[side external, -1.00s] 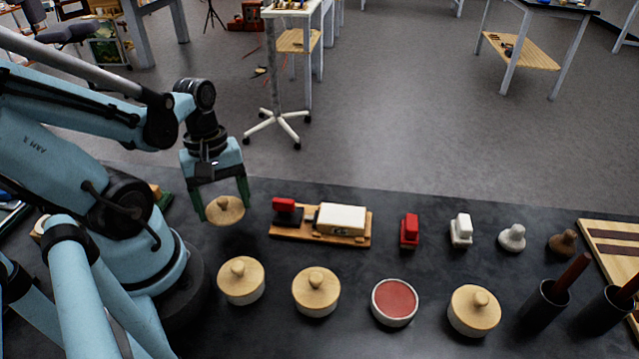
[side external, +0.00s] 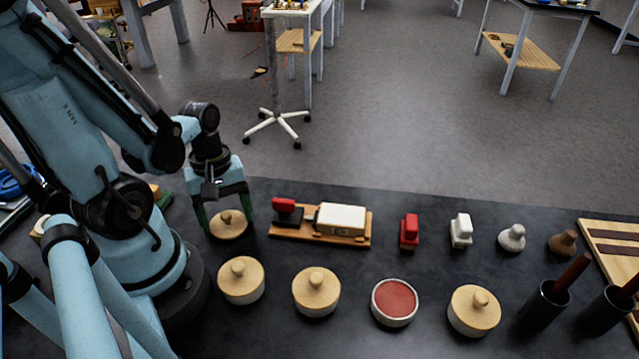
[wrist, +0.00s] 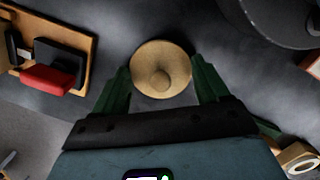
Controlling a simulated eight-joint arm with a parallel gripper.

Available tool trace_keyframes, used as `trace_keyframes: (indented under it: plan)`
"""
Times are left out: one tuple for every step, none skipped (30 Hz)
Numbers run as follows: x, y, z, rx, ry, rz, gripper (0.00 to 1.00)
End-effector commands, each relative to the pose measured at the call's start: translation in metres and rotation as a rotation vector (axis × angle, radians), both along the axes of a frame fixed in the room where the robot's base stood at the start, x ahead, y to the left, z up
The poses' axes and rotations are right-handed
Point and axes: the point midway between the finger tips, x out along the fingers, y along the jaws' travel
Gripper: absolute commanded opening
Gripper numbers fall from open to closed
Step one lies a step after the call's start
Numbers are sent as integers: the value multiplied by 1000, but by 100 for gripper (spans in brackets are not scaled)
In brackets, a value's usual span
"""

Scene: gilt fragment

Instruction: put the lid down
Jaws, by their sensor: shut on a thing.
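The lid (side external: 229,229) is a round, pale wooden disc with a small knob. My gripper (side external: 226,222) is shut on it, its green fingers on either side. The lid is level and low, at or just above the dark table left of the wooden stand; I cannot tell whether it touches. In the wrist view the lid (wrist: 161,70) sits between the fingertips. An uncovered round pot with a red filling (side external: 394,301) stands in the front row. Lidded pots stand beside it: two to its left (side external: 316,291) (side external: 241,280) and one to its right (side external: 474,310).
A wooden stand (side external: 280,236) with a red-handled black block and a white block is right of my gripper. Red and white stamps (side external: 409,231), small knobs (side external: 512,237), dark cups (side external: 545,304) and a striped board (side external: 612,250) lie farther right. Bare table separates the rows.

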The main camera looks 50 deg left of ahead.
Motion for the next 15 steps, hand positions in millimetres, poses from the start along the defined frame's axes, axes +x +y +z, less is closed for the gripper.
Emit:
trace_keyframes:
  plan:
    - [0,0,-2,0,0,0,41]
    - [0,0,-2,0,0,0,41]
    - [0,0,-2,0,0,0,79]
    - [0,0,-2,0,0,0,84]
    - [0,0,-2,0,0,0,88]
    - [0,0,-2,0,0,0,94]
    - [0,0,-2,0,0,0,99]
    - [0,0,-2,0,0,0,100]
    - [0,0,-2,0,0,0,100]
    - [0,0,-2,0,0,0,100]
    - [0,0,-2,0,0,0,100]
    - [0,0,-2,0,0,0,100]
    - [0,0,-2,0,0,0,100]
    - [0,0,-2,0,0,0,100]
    - [0,0,-2,0,0,0,100]
